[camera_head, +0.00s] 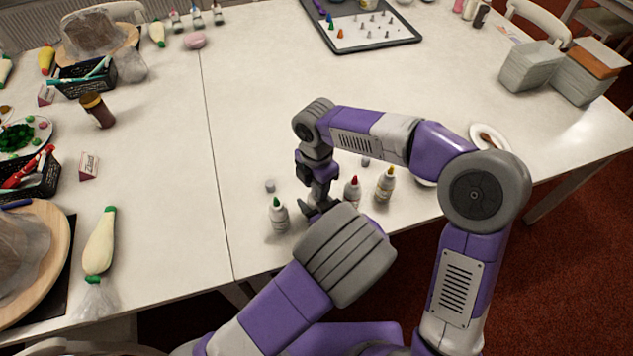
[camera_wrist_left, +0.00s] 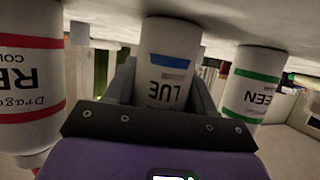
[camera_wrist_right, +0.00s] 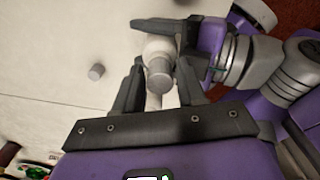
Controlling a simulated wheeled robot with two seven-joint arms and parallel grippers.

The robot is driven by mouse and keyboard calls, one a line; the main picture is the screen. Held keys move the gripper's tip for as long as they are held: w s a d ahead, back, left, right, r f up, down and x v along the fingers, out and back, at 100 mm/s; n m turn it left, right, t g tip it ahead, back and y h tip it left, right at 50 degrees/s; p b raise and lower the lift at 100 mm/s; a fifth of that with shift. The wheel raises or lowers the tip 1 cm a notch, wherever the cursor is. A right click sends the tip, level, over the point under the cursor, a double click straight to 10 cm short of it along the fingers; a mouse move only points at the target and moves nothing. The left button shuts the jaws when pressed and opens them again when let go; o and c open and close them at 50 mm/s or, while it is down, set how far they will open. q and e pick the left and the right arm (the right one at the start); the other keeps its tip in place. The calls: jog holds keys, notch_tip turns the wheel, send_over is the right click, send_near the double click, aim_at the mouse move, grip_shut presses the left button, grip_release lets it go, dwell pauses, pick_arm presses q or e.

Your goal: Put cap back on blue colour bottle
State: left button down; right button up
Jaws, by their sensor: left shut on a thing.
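The blue colour bottle (camera_wrist_left: 168,75) stands on the table in the left wrist view, which is upside down. My left gripper (camera_wrist_left: 170,92) is shut on its body. In the right wrist view a grey cap (camera_wrist_right: 159,79) shows at the bottle's tip, above its white shoulder (camera_wrist_right: 158,48); I cannot tell whether it is fully seated. My right gripper (camera_wrist_right: 160,70) points down from above, its fingers on both sides of the cap with small gaps. In the head view my right gripper (camera_head: 321,194) and the arms hide the blue bottle.
A green-tipped bottle (camera_head: 278,216) stands to the left, a red-tipped bottle (camera_head: 352,191) and a yellow-tipped bottle (camera_head: 385,184) to the right. Loose grey caps lie behind them, one at the left (camera_head: 270,186) and one at the right (camera_head: 365,161).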

grip_shut()
jog(key=m, duration=1.5)
jog(key=shift+o, duration=1.7)
grip_release()
notch_tip(320, 180, up, 12)
